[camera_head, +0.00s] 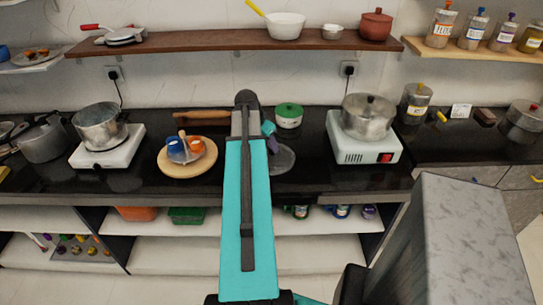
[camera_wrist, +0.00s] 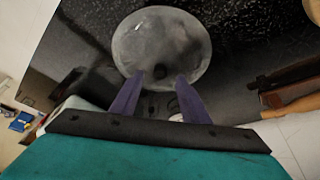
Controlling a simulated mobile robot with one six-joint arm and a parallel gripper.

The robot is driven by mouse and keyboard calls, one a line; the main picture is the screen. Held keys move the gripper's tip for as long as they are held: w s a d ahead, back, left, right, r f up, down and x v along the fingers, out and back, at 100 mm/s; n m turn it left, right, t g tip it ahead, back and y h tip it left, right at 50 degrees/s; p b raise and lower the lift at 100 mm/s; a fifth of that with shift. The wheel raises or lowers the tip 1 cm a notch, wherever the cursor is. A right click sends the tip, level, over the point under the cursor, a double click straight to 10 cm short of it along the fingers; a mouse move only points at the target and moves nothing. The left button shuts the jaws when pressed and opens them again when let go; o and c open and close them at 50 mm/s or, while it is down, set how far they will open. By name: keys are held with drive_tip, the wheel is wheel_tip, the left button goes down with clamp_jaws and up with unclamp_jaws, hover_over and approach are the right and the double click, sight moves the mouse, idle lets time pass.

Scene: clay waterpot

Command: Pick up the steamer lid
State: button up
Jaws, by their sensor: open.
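The round grey lid (camera_wrist: 160,40) lies on the black counter in the wrist view, with a small dark knob (camera_wrist: 160,71) on it. I take it as the steamer lid. It also shows in the head view as a grey disc (camera_head: 284,159), partly hidden by my arm. My gripper (camera_wrist: 156,80) is open, its two purple fingers pointing at the lid's near part. The knob shows between the fingertips, with nothing held. Whether the fingers touch the lid cannot be told. In the head view, my gripper (camera_head: 272,137) is mostly hidden behind my arm.
A green-lidded pot (camera_head: 288,115) stands behind the lid. A lidded steel pot (camera_head: 367,117) sits on a white stove (camera_head: 365,149) to the right. A round wooden board (camera_head: 173,167) with cups is left of my arm. A wooden shelf (camera_head: 180,42) hangs above.

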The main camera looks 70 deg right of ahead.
sight(270, 150)
drive_tip(key=shift+p+x, duration=0.35)
drive_tip(key=shift+x, duration=1.15)
drive_tip(key=shift+c, duration=0.5)
clamp_jaws()
